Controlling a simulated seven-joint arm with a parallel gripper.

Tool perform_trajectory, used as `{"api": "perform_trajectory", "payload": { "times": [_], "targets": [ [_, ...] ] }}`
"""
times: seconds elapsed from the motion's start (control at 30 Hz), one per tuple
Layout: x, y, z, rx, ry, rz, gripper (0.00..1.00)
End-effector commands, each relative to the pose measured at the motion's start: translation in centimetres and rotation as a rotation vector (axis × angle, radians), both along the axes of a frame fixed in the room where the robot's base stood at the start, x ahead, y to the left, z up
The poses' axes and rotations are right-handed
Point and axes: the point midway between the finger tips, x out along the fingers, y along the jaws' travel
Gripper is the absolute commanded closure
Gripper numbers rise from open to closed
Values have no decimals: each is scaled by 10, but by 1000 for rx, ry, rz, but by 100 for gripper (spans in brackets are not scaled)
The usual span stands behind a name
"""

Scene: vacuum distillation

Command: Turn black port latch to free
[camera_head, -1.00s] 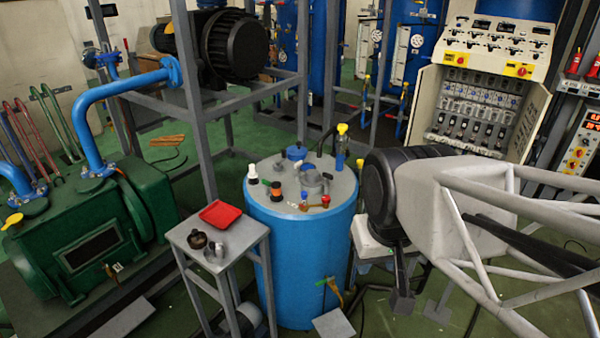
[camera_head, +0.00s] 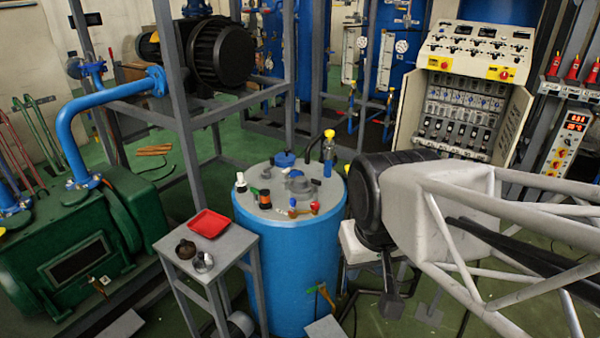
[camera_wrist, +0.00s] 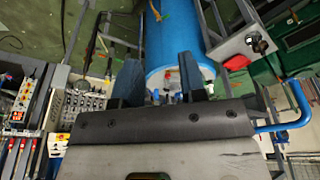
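The blue cylindrical vessel (camera_head: 290,270) stands upright in the middle of the head view. Its grey lid (camera_head: 325,190) carries several small fittings. Among them are a dark fitting with an orange band (camera_head: 265,199), a white-capped one (camera_head: 241,182), a blue cap (camera_head: 285,159) and a small red knob (camera_head: 315,207). I cannot tell surely which part is the black port latch. My gripper (camera_wrist: 161,82) shows two dark fingers spread apart in the wrist view, with the vessel's lid end beyond them. I see nothing held between them. In the head view my wrist is right of the vessel.
A small grey side table (camera_head: 232,246) with a red tray (camera_head: 209,223) and small dark and metal parts stands left of the vessel. A green pump (camera_head: 80,255) with blue pipes is farther left. Grey frame posts rise behind. A control cabinet (camera_head: 470,110) stands at the back right.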

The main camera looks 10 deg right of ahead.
Motion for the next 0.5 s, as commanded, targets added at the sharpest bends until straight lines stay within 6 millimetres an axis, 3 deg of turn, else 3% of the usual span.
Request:
{"api": "perform_trajectory", "payload": {
  "times": [0.27,0.5],
  "targets": [
    [21,-1,7,-6,11,28,62],
    [65,-4,19,-21,30,90,62]
  ]
}}
